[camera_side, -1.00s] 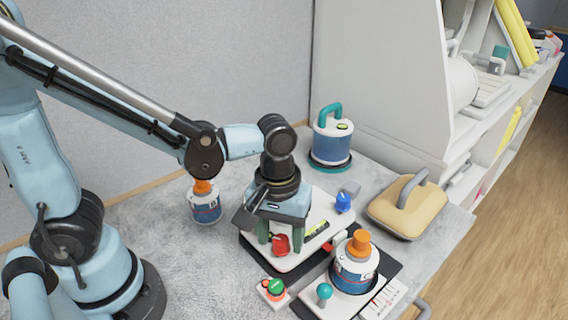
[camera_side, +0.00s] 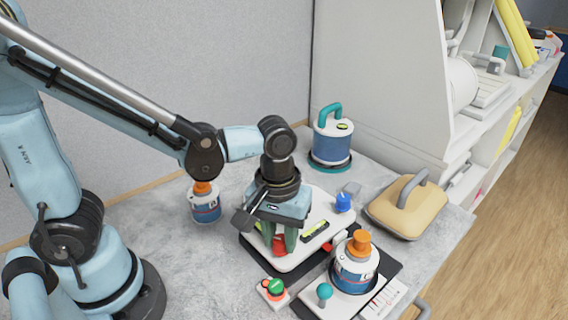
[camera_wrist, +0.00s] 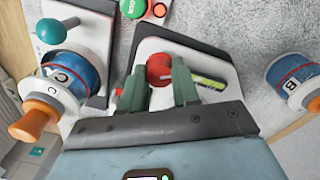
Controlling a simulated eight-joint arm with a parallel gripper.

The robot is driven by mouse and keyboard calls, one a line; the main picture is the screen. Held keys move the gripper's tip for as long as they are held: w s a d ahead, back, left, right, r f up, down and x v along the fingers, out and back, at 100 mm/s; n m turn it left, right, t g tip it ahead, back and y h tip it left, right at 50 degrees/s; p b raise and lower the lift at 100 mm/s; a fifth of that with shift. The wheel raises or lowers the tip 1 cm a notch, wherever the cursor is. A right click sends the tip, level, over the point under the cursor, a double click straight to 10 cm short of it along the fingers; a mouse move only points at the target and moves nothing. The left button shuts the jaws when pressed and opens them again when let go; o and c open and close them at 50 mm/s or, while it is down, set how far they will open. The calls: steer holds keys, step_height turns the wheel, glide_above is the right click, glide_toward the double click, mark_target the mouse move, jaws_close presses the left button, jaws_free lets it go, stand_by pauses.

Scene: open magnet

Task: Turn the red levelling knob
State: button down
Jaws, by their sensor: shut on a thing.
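The red levelling knob (camera_wrist: 158,68) sits on a white plate (camera_side: 275,258) with a dark base. It also shows in the side view (camera_side: 279,244), partly hidden behind a finger. My gripper (camera_side: 281,240) points down over the plate with its green fingers on either side of the knob. In the wrist view my gripper (camera_wrist: 160,80) has one finger at each side of the knob, shut on it. A blue knob (camera_side: 343,202) stands at the far corner of the plate. A yellow-green level vial (camera_side: 315,229) lies right of the fingers.
A blue-and-white canister with an orange knob (camera_side: 356,268) stands close at the right, by a teal-topped lever (camera_side: 323,292). A green and red button box (camera_side: 273,290) is in front. Another canister (camera_side: 205,205) stands left; a teal-handled one (camera_side: 331,140) stands behind. A tan block (camera_side: 405,206) lies right.

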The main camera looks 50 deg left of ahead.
mark_target(279, 239)
steer(key=m, duration=1.2)
steer(key=shift+m, duration=0.3)
stand_by(0.3)
steer(key=c, duration=0.8)
jaws_free()
steer(key=shift+s+a+r, duration=0.1)
steer(key=shift+r, duration=5.95)
